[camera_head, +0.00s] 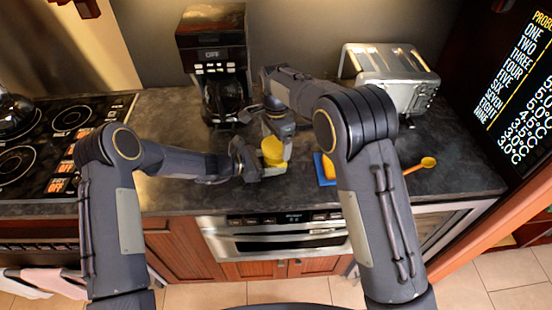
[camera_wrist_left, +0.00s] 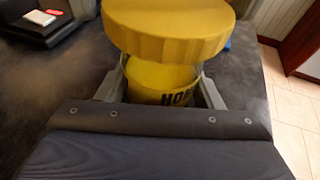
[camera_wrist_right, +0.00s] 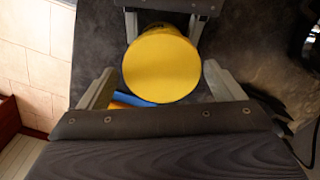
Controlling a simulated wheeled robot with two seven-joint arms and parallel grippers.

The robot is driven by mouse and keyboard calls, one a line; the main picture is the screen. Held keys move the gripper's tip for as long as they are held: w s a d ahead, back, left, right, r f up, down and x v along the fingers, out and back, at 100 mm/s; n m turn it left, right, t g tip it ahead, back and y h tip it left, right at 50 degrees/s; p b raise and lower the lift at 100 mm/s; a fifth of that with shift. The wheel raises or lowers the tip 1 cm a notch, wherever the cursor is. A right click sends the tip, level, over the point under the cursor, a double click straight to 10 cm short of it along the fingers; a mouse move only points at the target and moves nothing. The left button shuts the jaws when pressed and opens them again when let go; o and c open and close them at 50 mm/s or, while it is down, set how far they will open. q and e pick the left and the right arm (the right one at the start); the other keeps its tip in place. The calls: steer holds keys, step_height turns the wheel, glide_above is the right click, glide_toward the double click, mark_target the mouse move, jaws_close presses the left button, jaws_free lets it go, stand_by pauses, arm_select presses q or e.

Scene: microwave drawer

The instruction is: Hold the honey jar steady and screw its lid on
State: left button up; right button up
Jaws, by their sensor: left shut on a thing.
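The honey jar is yellow with dark lettering, and its body (camera_wrist_left: 160,84) shows between my left fingers in the left wrist view. A wide yellow lid (camera_wrist_left: 168,28) is over the jar's top; I cannot tell if it is seated or threaded. In the head view the lid (camera_head: 272,148) is above the counter near its front edge. My left gripper (camera_head: 268,172) is shut on the jar from the left. My right gripper (camera_wrist_right: 158,88) is open above the lid. In the right wrist view its fingers are on either side of the lid (camera_wrist_right: 162,66), with gaps.
A blue item with a yellow thing (camera_head: 327,168) lies right of the jar, with an orange spoon (camera_head: 420,165) beyond. A coffee maker (camera_head: 215,60) and a toaster (camera_head: 390,75) stand behind. The stove (camera_head: 70,140) is left.

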steer(key=shift+r, duration=0.1)
steer(key=shift+r, duration=2.4)
arm_select(q)
steer(key=o, duration=1.5)
steer(key=v, duration=1.2)
steer(key=shift+r, duration=0.1)
arm_select(e)
steer(key=shift+d, duration=0.1)
